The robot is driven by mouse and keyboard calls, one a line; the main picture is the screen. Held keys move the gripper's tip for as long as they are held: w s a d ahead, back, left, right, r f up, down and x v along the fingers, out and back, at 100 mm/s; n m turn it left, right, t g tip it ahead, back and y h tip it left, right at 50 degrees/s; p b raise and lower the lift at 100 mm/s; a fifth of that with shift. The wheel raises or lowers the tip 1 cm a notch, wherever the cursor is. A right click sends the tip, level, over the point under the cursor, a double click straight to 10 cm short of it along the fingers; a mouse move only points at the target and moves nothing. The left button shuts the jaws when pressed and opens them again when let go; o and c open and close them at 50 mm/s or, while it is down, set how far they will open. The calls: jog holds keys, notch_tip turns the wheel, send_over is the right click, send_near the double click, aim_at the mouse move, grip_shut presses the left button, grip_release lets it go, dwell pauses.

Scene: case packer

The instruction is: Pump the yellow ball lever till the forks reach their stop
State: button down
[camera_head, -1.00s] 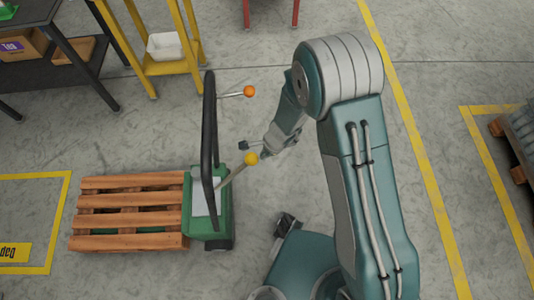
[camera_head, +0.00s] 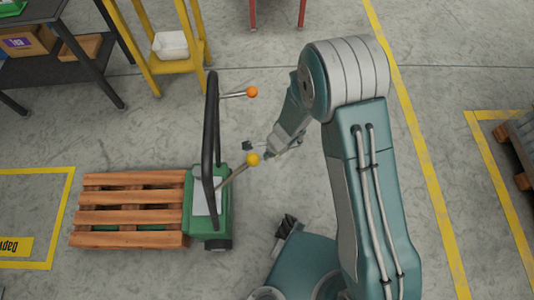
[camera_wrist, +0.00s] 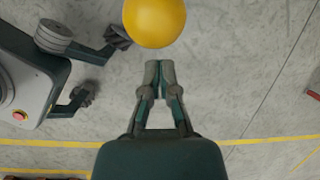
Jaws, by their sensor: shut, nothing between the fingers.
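The yellow ball (camera_head: 253,159) tops a grey lever (camera_head: 234,176) that leans up and right from the green pallet truck (camera_head: 222,215). The wooden pallet (camera_head: 128,222) sits over the truck's forks, which are mostly hidden under its slats. My gripper (camera_head: 268,155) is just right of the ball in the head view. In the wrist view the yellow ball (camera_wrist: 155,20) is at the top, just beyond the fingertips of my gripper (camera_wrist: 159,66). The fingers are together and empty.
A black handle bar (camera_head: 210,140) rises from the truck, and a second lever with an orange ball (camera_head: 252,92) sticks out farther back. A yellow stand (camera_head: 165,68) with a white bin (camera_head: 170,45) is behind.

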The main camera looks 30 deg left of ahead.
jog(key=w+d+f, duration=0.2)
jog(key=w+d, duration=0.1)
notch_tip(320, 180, up, 10)
jog(key=shift+s+d+r, duration=0.15)
jog(key=shift+s+d, duration=0.1)
jog(key=shift+d, duration=0.1)
dwell(0.9)
